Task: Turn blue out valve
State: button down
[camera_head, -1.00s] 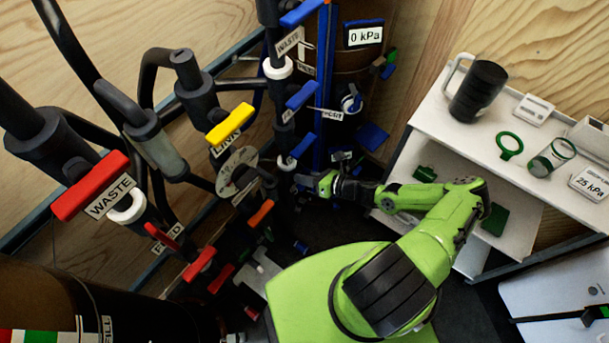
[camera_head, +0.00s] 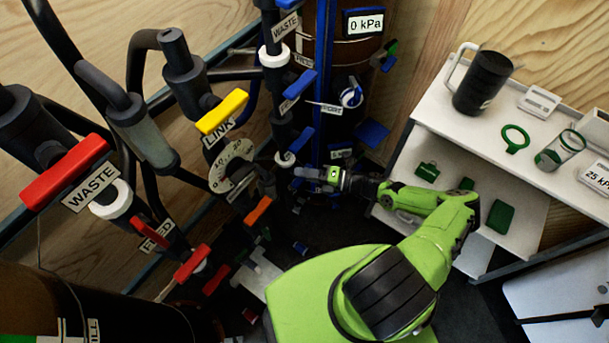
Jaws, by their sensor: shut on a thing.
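The blue pipe column (camera_head: 325,60) carries several blue valve handles. One blue handle (camera_head: 300,84) sits above a second, lower blue handle (camera_head: 302,140). Another blue handle (camera_head: 372,133) sits to the right. The small labels here are mostly too blurred to read, so I cannot tell which handle is marked OUT. My gripper (camera_head: 303,173) reaches left at the low end of this column, just below the lower blue handle. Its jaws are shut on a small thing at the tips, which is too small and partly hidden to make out.
A yellow LINK handle (camera_head: 222,112) and a gauge (camera_head: 232,168) are left of my gripper. A red WASTE handle (camera_head: 66,171) is at the far left. A white shelf unit (camera_head: 440,118) stands on the right. A 0 kPa display (camera_head: 364,22) is above.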

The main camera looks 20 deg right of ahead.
jog(key=shift+f+m+y+b, duration=0.15)
jog(key=shift+m+y+b, duration=0.2)
jog(key=shift+m, duration=0.65)
jog(key=c, duration=1.2)
grip_release()
jog(key=shift+o, duration=0.2)
jog(key=p+v, duration=0.1)
jog(key=v, duration=1.4)
jog(key=shift+s+d, duration=0.25)
jog(key=shift+d, duration=0.05)
jog(key=shift+f, duration=0.1)
